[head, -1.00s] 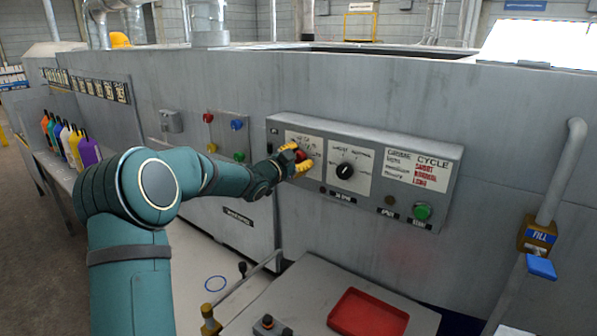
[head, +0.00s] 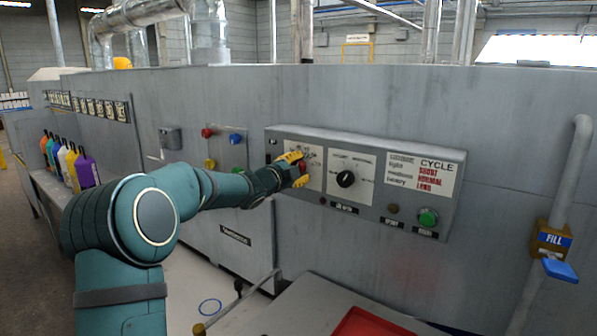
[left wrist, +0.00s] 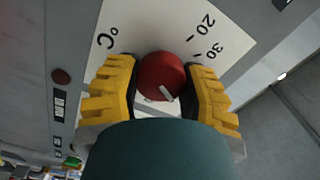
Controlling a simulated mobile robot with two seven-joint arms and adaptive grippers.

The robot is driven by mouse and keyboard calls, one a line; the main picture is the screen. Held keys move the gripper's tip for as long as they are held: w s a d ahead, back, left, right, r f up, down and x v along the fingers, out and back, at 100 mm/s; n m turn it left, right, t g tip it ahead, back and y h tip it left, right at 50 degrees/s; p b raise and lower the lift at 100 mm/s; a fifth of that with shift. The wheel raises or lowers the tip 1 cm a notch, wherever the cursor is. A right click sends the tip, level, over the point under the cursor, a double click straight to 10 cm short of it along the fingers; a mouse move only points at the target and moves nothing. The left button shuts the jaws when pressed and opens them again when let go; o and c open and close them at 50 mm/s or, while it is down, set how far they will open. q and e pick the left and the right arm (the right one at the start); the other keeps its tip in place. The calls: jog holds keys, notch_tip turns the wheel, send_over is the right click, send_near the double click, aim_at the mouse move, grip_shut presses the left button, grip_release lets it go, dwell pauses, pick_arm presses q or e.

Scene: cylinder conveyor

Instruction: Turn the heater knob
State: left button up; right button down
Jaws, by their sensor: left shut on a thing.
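The red heater knob (left wrist: 163,76) sits on a white dial plate with a °C mark and the numbers 20 and 30 in the left wrist view. In the head view the knob (head: 302,167) is mostly hidden by my gripper at the left end of the control panel (head: 450,213). My left gripper (head: 300,169) is shut on the knob. In the left wrist view its yellow fingers (left wrist: 162,88) lie on either side of the knob, and a pale pointer shows on the knob's face. My right gripper is not in view.
A black knob (head: 346,179) is just right of the gripper. A green button (head: 428,217) is at the panel's lower right. Red, blue, yellow and green buttons are left of it. A blue FILL lever (head: 560,270) hangs at far right. A red tray (head: 375,324) lies below.

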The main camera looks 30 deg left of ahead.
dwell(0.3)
pick_arm(q)
jog(key=o, duration=1.2)
jog(key=s, duration=1.2)
jog(key=shift+a, duration=0.45)
